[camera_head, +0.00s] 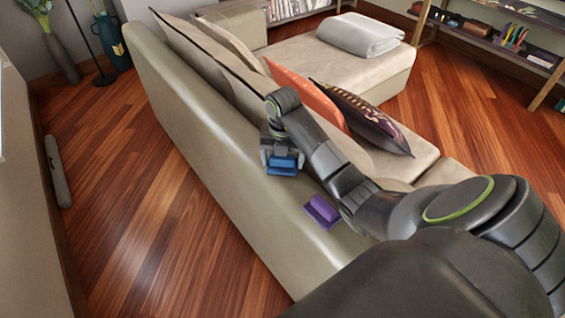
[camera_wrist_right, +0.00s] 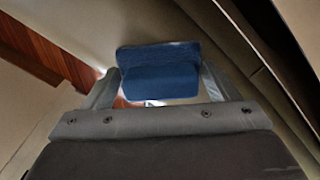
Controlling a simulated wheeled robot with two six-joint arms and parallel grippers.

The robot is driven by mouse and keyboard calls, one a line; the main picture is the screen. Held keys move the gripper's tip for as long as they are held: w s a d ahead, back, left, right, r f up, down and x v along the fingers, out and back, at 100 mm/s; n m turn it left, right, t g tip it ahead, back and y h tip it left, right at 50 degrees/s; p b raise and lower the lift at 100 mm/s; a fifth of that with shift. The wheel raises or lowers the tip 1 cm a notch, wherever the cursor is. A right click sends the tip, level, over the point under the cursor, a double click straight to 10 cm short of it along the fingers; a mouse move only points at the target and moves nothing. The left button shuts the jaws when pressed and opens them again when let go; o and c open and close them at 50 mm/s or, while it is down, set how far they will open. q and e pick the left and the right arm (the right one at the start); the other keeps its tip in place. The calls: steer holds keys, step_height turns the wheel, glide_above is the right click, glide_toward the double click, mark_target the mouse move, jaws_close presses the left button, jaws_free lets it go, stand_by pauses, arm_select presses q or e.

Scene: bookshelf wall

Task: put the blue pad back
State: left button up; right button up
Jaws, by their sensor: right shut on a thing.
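The blue pad (camera_head: 284,165) is at the back of the beige sofa (camera_head: 185,110), over the top of its backrest, in the head view. My right gripper (camera_head: 282,158) is shut on the blue pad. In the right wrist view the blue pad (camera_wrist_right: 160,70) sits between the two fingers of my right gripper (camera_wrist_right: 158,88). I cannot tell whether the pad touches the sofa top. My left gripper is not in view.
A purple pad (camera_head: 322,211) lies on the sofa's backrest top, nearer to me. Orange and dark cushions (camera_head: 362,117) lean on the seat side. A shelf (camera_head: 490,35) stands at the back right. Open wooden floor (camera_head: 150,220) lies to the left.

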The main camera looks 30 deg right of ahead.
steer(key=shift+f, duration=0.1)
steer(key=shift+f, duration=0.1)
steer(key=o, duration=0.8)
steer(key=shift+r, duration=0.45)
step_height(320, 180, up, 11)
steer(key=p, duration=1)
steer(key=shift+r, duration=0.2)
